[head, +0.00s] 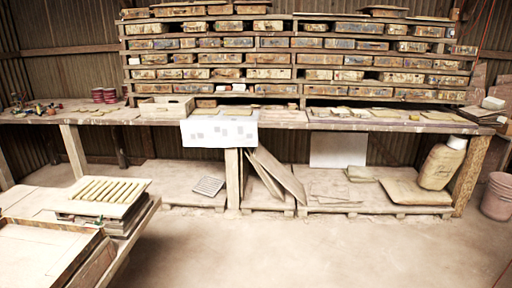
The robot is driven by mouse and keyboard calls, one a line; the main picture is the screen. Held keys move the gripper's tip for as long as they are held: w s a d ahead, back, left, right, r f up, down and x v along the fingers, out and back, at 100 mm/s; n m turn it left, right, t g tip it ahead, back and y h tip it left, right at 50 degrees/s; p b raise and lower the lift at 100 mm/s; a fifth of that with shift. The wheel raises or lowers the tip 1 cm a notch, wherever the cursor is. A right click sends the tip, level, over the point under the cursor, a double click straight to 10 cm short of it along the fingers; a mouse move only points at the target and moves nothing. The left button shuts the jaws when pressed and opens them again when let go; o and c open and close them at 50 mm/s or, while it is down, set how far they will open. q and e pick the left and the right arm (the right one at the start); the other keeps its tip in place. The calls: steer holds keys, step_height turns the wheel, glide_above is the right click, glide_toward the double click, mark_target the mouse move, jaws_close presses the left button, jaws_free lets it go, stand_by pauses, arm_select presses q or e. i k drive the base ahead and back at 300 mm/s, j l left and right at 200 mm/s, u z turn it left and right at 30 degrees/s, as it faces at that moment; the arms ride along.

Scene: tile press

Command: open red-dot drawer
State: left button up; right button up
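A wide wooden rack (293,57) stands at the back of the long workbench and holds several rows of small, worn drawers or boxes. One of these is a drawer front (270,73) near the middle of the rack. I cannot make out a red dot on any of the fronts at this size, so I cannot tell which is the red-dot drawer. Neither of my grippers is in the head view.
The long workbench (395,123) runs across the back, with a white sheet (219,130) over its front edge. A low table (40,262) with a slatted tray (104,191) stands left front. A bucket (497,197) stands right. The middle floor (300,250) is clear.

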mark_target(191, 87)
steer(key=i+u, duration=0.1)
steer(key=i, duration=0.9)
steer(key=i+l, duration=0.15)
steer(key=i, duration=0.85)
steer(key=i+j+u, duration=0.1)
steer(key=i+u, duration=0.25)
steer(key=i, duration=0.7)
steer(key=i+l+u, duration=0.2)
steer(key=i+u, duration=0.15)
steer(key=i, duration=0.7)
